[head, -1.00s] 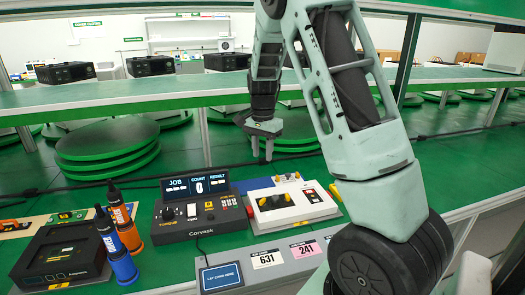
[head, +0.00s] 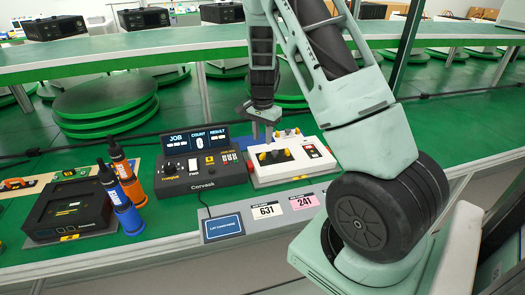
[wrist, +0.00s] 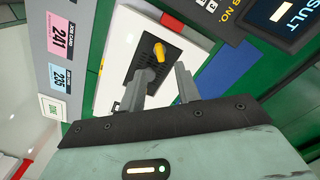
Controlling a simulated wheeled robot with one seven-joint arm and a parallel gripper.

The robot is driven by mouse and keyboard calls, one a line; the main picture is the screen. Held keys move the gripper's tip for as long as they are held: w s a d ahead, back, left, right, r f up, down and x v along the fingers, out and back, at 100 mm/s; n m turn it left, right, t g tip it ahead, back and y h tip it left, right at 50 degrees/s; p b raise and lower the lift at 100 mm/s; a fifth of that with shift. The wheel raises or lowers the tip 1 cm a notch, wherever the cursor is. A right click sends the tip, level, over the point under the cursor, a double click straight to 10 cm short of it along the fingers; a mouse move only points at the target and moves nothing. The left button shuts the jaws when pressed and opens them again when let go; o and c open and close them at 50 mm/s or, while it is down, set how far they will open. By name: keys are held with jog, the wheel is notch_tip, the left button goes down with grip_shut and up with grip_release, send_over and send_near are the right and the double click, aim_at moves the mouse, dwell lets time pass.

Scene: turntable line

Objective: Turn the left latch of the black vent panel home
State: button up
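The black vent panel (head: 274,157) is set in the top of a white unit (head: 306,166). In the head view a left yellow latch (head: 262,157) and a right yellow latch (head: 287,152) show on it. In the wrist view the panel (wrist: 139,66) shows one yellow latch (wrist: 158,52), turned at an angle to the panel; which latch it is I cannot tell. My gripper (wrist: 159,76) is open and empty, its two fingers apart over the panel. In the head view my gripper (head: 262,132) is just above and behind the panel. My fingers hide part of the panel in the wrist view.
A black console (head: 203,172) with a display stands close left of the white unit. Blue (head: 129,219) and orange (head: 134,190) bottle-like tools and a black device (head: 70,210) are further left. Number cards (head: 266,210) line the front edge. Green turntables (head: 105,103) lie behind.

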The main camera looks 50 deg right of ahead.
aim_at(263, 154)
notch_tip(263, 154, down, 7)
jog(key=shift+r, duration=0.1)
dwell(0.3)
grip_shut()
